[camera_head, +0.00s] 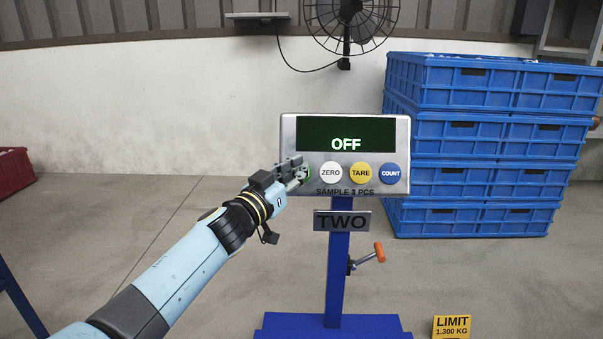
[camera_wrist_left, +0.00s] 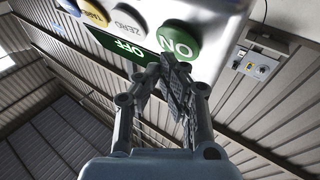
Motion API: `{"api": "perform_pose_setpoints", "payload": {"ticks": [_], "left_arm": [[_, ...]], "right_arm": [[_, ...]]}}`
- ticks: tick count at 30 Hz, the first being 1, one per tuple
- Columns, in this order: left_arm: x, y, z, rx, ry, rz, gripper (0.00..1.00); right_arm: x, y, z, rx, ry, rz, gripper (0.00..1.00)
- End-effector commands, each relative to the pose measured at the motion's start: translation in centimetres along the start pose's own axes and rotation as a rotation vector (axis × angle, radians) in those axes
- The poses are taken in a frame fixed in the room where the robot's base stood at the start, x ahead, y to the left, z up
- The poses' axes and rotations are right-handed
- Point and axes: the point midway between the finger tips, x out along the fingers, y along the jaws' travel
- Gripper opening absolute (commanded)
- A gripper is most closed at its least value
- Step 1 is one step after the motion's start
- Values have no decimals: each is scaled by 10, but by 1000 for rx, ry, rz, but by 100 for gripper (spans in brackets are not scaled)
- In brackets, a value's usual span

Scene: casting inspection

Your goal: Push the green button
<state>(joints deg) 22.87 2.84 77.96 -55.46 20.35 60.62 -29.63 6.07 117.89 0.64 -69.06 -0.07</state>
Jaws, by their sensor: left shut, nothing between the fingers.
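The green button (camera_wrist_left: 179,40), marked ON, is on the front of the grey scale panel (camera_head: 286,132) and shows clearly in the left wrist view. In the head view it is mostly hidden behind my left gripper (camera_head: 299,172). The gripper is shut and empty. In the left wrist view its fingertips (camera_wrist_left: 172,72) are just at the button's lower edge; I cannot tell whether they touch it. The panel's display (camera_head: 346,133) reads OFF. My right gripper is not in view.
White ZERO (camera_head: 331,172), yellow TARE (camera_head: 361,173) and blue COUNT (camera_head: 391,173) buttons sit in a row beside it. A blue post (camera_head: 337,270) with an orange-handled crank (camera_head: 379,252) holds the panel. Stacked blue crates (camera_head: 468,180) stand behind on the right.

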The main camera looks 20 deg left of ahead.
Motion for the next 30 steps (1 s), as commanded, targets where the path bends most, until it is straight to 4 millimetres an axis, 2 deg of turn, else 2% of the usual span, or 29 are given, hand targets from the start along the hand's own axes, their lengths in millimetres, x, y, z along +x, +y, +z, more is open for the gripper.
{"api": "perform_pose_setpoints", "payload": {"ticks": [30], "left_arm": [[6,-5,4,0,0,0,0]], "right_arm": [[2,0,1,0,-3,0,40]]}}
